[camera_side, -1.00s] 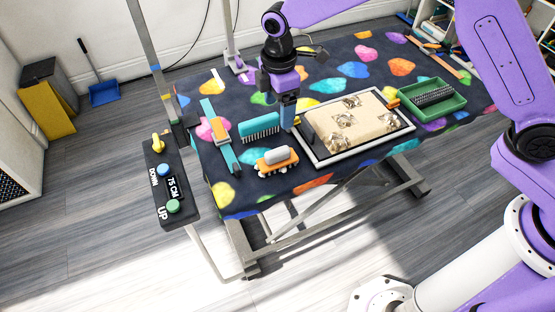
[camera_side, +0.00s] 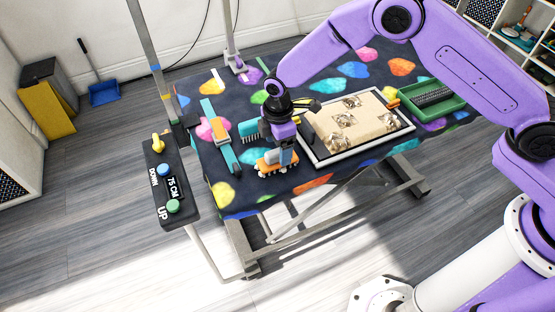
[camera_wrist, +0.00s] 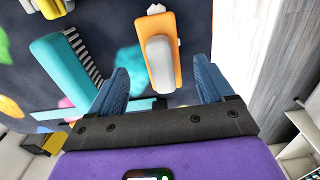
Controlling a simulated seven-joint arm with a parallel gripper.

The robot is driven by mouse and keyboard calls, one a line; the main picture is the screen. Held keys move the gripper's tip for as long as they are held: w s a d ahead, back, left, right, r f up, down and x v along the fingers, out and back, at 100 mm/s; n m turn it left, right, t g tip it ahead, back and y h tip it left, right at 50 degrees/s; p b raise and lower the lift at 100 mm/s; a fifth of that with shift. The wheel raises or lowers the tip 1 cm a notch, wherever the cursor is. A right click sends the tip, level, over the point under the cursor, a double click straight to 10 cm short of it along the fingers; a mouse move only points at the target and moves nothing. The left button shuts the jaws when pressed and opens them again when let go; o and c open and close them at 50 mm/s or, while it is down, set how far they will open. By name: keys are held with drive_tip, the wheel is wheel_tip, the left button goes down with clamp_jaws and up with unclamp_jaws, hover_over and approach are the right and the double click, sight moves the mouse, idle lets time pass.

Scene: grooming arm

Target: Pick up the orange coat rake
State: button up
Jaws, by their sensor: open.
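The orange coat rake (camera_wrist: 167,26) has an orange body with a rounded grey grip on top and pale teeth showing at its edge. It lies on the patterned table near the front edge, and the side view shows it (camera_side: 266,166) partly hidden behind my gripper (camera_side: 288,160). In the wrist view my gripper (camera_wrist: 160,86) is open and empty, with its two blue fingers apart. The rake lies between the lines of the fingers, mostly ahead of their tips. I cannot tell whether a finger touches it.
A teal comb (camera_wrist: 62,72) lies left of the rake. A long teal and orange tool (camera_side: 220,136) lies farther left. A white-framed beige panel (camera_side: 350,124) lies right, with a green tray (camera_side: 448,100) holding a dark brush beyond it. A control box (camera_side: 166,186) stands left.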

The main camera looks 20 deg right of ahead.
sight(277, 151)
wheel_tip(277, 151, down, 4)
drive_tip(key=shift+s+a, duration=0.1)
drive_tip(key=c, duration=1.2)
drive_tip(key=shift+r, duration=0.15)
drive_tip(key=shift+r, duration=0.45)
wheel_tip(277, 151, up, 2)
drive_tip(key=shift+r, duration=0.15)
drive_tip(key=s+d+r, duration=0.7)
drive_tip(key=s+r, duration=0.2)
drive_tip(key=s, duration=0.2)
drive_tip(key=shift+s+d+r, duration=0.25)
drive_tip(key=shift+s+r, duration=0.05)
drive_tip(key=shift+s, duration=0.1)
